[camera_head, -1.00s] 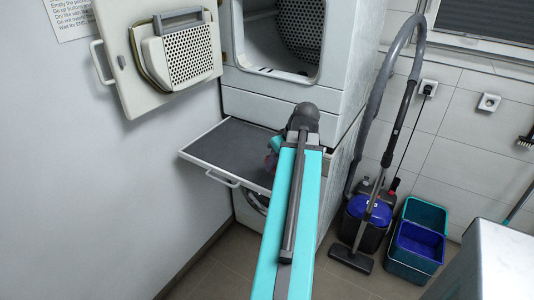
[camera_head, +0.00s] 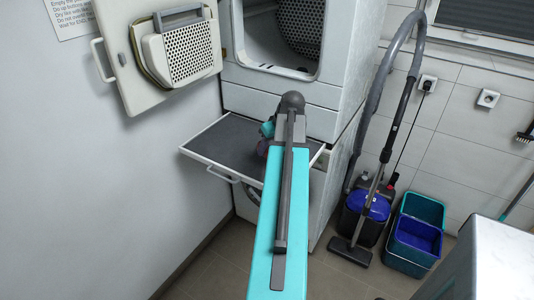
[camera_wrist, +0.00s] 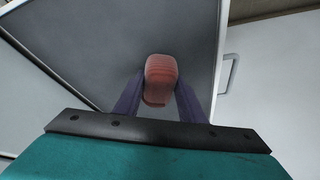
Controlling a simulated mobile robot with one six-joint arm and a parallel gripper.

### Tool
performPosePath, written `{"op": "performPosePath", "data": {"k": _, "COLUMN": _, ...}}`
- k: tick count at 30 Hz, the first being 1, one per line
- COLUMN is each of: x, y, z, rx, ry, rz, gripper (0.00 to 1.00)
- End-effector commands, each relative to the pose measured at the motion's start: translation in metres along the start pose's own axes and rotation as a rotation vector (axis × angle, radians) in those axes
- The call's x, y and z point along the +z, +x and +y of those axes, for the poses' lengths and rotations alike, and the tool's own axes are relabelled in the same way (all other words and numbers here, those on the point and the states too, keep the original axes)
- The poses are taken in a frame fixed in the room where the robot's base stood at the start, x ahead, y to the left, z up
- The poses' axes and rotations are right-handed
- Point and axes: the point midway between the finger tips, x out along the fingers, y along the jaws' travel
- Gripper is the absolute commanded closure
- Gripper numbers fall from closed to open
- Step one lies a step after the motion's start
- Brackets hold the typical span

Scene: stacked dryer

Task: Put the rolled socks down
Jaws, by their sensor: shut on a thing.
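The rolled socks (camera_wrist: 160,78) show in the wrist view as a reddish, ribbed roll between my two purple fingers. My gripper (camera_wrist: 159,92) is shut on them. In the wrist view the dark grey surface of the pull-out shelf (camera_wrist: 85,45) lies behind the socks; I cannot tell whether they touch it. In the head view my gripper is mostly hidden behind my arm, over the shelf (camera_head: 222,140), and the socks cannot be made out clearly.
The dryer drum opening (camera_head: 275,40) is above the shelf, with its door (camera_head: 165,55) swung open to the left. A washing machine (camera_head: 312,205) is below. A vacuum cleaner (camera_head: 366,212) and blue and green buckets (camera_head: 418,235) stand on the floor at right. The shelf's left part is bare.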

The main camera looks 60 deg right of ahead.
Motion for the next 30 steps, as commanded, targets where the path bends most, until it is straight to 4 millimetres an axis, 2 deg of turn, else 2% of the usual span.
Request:
{"op": "performPosePath", "data": {"k": 5, "x": -0.002, "y": 0.001, "z": 0.001, "rx": 0.000, "ry": 0.000, "rz": 0.000, "gripper": 0.86}}
{"op": "performPosePath", "data": {"k": 10, "x": -0.013, "y": 0.006, "z": 0.004, "rx": -0.001, "ry": -0.001, "rz": -0.001, "gripper": 0.86}}
{"op": "performPosePath", "data": {"k": 21, "x": 0.002, "y": 0.034, "z": 0.006, "rx": -0.001, "ry": 0.000, "rz": -0.001, "gripper": 0.86}}
{"op": "performPosePath", "data": {"k": 30, "x": 0.003, "y": 0.038, "z": 0.006, "rx": 0.000, "ry": -0.001, "rz": 0.000, "gripper": 0.86}}
